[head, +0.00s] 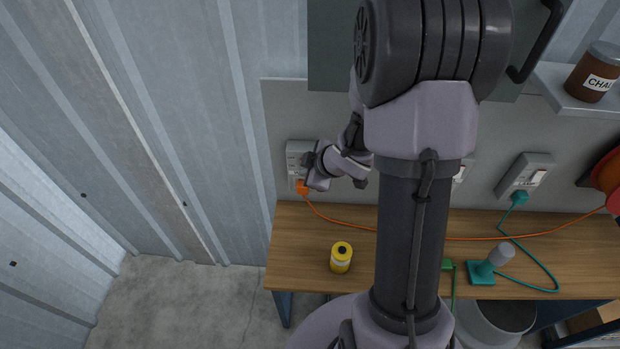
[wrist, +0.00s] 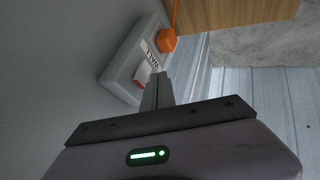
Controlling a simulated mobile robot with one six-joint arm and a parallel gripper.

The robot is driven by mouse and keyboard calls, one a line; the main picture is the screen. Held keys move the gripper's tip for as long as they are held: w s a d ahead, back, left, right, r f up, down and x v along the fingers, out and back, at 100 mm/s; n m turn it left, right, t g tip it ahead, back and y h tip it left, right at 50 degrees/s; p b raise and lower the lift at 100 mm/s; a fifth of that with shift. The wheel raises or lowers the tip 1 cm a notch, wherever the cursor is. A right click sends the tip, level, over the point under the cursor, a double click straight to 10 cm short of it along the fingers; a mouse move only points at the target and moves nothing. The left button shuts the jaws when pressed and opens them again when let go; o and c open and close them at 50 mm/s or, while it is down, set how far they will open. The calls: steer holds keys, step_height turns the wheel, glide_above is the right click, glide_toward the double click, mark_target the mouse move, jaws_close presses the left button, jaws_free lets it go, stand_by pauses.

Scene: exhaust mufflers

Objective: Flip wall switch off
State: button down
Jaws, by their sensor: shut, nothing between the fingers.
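A grey wall switch box (head: 297,153) is on the back wall at the left end of the bench, with an orange plug (head: 301,187) in its lower part.
The wooden bench (head: 300,228) holds a yellow canister (head: 341,257) and a teal tool (head: 490,263). An orange cord (head: 480,238) crosses the bench. Another switch box (head: 525,174) with a teal plug is farther right. A shelf (head: 560,88) holds a brown jar (head: 594,72). Corrugated walls stand left.

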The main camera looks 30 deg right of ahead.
steer(key=shift+w+d+r, duration=0.15)
steer(key=shift+w+d, duration=0.25)
steer(key=shift+w, duration=0.2)
steer(key=shift+w+d+r+p, duration=0.15)
steer(key=shift+p, duration=0.3)
steer(key=shift+r, duration=0.1)
steer(key=shift+r+p, duration=0.7)
steer(key=shift+p, duration=0.15)
